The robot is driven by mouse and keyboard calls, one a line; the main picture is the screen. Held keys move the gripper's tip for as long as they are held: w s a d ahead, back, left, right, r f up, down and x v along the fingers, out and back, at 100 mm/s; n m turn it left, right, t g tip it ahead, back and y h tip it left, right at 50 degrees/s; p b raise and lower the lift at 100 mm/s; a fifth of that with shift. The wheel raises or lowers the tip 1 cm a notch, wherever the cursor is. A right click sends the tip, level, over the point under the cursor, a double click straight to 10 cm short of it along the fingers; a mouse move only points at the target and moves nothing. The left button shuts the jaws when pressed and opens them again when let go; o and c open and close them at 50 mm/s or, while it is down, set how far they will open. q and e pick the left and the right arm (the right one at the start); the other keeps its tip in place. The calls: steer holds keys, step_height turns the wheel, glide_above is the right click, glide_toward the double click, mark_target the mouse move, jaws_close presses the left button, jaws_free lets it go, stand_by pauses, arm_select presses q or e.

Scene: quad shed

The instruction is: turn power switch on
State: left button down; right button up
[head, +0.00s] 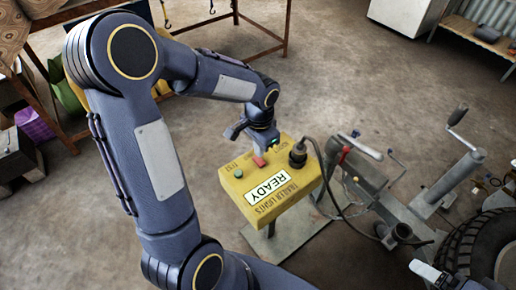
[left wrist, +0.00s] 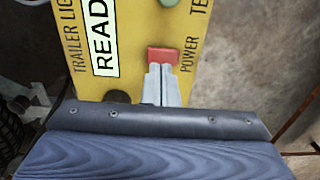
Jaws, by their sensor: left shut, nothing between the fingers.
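A yellow control box (head: 301,200) stands on a grey metal plate, with a white READY label on its top. A small red switch (head: 259,161) is on its top, and in the left wrist view this red switch (left wrist: 164,54) sits beside the word POWER. My left gripper (head: 263,148) is shut and empty, pointing down at the box. Its fingertips (left wrist: 160,70) are right at the red switch's edge; I cannot tell whether they touch it. The switch's tilt is not clear.
A black plug with a cable (head: 298,156) rises from the box close to the gripper. A green button (head: 238,173) is on the box. A trailer jack with a crank (head: 457,130) and a tyre (head: 466,245) stand at the right. Concrete floor behind is open.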

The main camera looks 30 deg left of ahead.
mark_target(259, 162)
arm_select(q)
step_height(259, 162, up, 11)
steer(key=p, duration=0.1)
steer(key=shift+f+p, duration=0.2)
steer(key=shift+p, duration=0.2)
arm_select(e)
step_height(259, 162, up, 3)
steer(key=shift+r, duration=0.15)
